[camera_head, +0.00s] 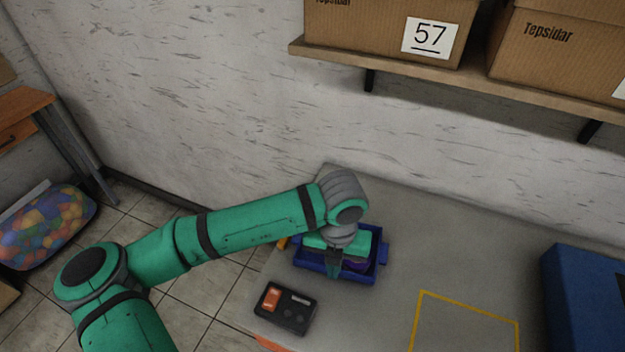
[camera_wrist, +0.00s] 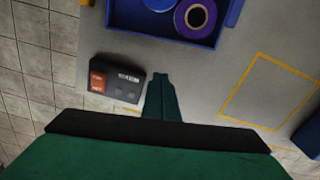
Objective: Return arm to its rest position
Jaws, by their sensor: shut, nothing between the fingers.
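My green arm reaches from the lower left of the head view over the grey table (camera_head: 385,300). My gripper (camera_head: 335,268) points down beside the front part of a blue tray (camera_head: 362,278). In the wrist view my gripper (camera_wrist: 161,76) has its fingers together with nothing between them. The blue tray (camera_wrist: 170,35) lies just beyond the fingertips there. Inside it are a purple ring-shaped roll (camera_wrist: 184,20) and a dark blue round item (camera_wrist: 160,3). In the head view my wrist hides part of the tray.
A black control box (camera_head: 286,308) with an orange switch sits at the table's left edge. A yellow outlined square (camera_head: 420,318) and a blue box (camera_head: 585,300) are to the right. A shelf (camera_head: 400,69) with cardboard boxes (camera_head: 390,30) hangs above. A ball-filled bag (camera_head: 48,225) lies left.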

